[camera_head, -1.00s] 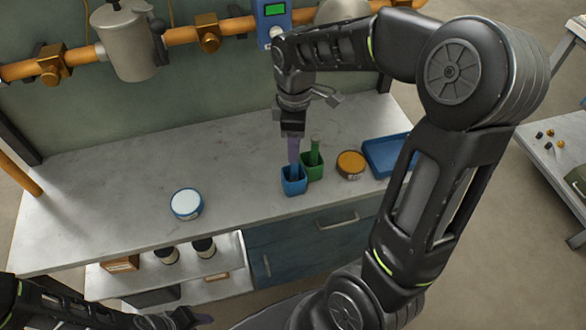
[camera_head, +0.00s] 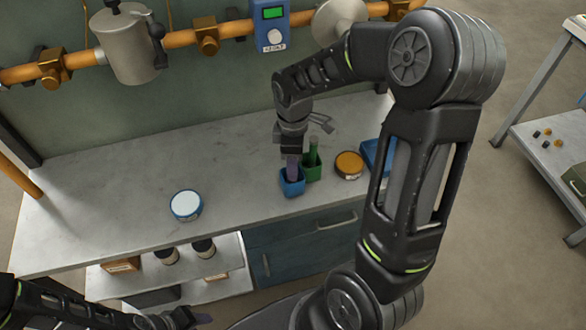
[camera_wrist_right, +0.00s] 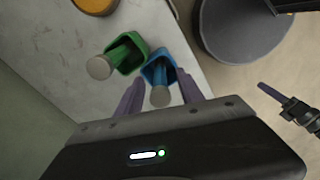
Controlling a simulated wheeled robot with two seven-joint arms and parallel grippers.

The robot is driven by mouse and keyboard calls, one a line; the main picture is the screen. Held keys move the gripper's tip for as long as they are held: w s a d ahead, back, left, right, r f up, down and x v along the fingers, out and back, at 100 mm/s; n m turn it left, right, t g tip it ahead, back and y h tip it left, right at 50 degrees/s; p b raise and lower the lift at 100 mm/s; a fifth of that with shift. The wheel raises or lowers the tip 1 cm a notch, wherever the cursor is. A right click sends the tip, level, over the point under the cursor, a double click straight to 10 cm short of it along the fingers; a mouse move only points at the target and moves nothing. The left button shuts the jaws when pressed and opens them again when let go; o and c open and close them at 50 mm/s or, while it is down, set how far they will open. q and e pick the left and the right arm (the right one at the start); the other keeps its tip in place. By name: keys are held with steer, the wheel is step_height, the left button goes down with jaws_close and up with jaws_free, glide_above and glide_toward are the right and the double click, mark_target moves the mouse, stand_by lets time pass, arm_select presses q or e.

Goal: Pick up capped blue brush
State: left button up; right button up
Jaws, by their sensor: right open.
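The blue brush (camera_wrist_right: 160,95) stands in the blue cup (camera_head: 292,188), its round grey cap facing the right wrist camera. My right gripper (camera_head: 292,172) points down over the blue cup. Its two purple fingers are open, one on each side of the brush in the right wrist view (camera_wrist_right: 160,94); no contact shows. In the head view the gripper hides the blue brush. The green brush (camera_head: 313,152) stands in the green cup (camera_head: 312,173) right beside it. My left gripper (camera_head: 198,319) is low at the bottom left, away from the bench; its finger gap is unclear.
An orange-lidded tin (camera_head: 349,163) and a blue tray (camera_head: 371,157) lie right of the cups on the grey bench (camera_head: 110,190). A white-lidded tin (camera_head: 186,205) is to the left. Pipes (camera_head: 185,40) with a blue gauge box (camera_head: 272,28) run behind. The bench's left part is clear.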

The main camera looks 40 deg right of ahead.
steer(key=shift+f, duration=0.7)
steer(key=shift+c, duration=0.4)
jaws_close()
